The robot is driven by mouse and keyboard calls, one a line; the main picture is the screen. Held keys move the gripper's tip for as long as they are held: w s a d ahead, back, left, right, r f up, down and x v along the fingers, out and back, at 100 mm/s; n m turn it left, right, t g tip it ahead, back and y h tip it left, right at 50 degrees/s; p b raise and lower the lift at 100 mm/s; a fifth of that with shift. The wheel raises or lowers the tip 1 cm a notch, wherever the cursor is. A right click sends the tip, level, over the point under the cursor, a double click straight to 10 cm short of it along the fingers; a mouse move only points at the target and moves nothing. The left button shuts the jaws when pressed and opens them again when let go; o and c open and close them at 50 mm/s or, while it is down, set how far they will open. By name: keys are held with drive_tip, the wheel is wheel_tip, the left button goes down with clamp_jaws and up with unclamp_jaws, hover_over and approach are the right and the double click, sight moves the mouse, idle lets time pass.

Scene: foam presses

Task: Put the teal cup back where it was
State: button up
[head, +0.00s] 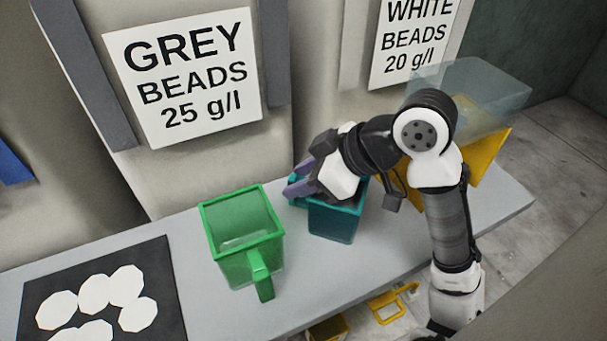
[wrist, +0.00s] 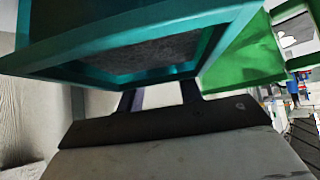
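The teal cup (head: 334,222) stands upright on the grey bench, right of the green cup. I cannot tell whether its base touches the bench. My gripper (head: 301,177) is over the teal cup's back left rim, its purple fingertips spread apart and pointing left. In the wrist view, the teal cup's rim (wrist: 55,65) fills the upper part, with a dark grey speckled surface inside. The fingers of my gripper (wrist: 160,97) show apart there with nothing visible between them; the rim hides their tips. The teal cup's handle is mostly hidden.
A green cup (head: 240,232) stands close on the left, its handle towards the front. A black mat (head: 60,276) with white discs lies at far left. Bins with grey-bead (head: 185,77) and white-bead (head: 412,40) signs stand behind. A clear container (head: 480,88) and yellow parts are at right.

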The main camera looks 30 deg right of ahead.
drive_tip(key=shift+o, duration=0.2)
drive_tip(key=shift+r, duration=0.1)
drive_tip(key=shift+r, duration=0.2)
drive_tip(key=v, duration=1.1)
drive_tip(key=shift+s+d+r, duration=0.2)
drive_tip(key=shift+s+r, duration=0.05)
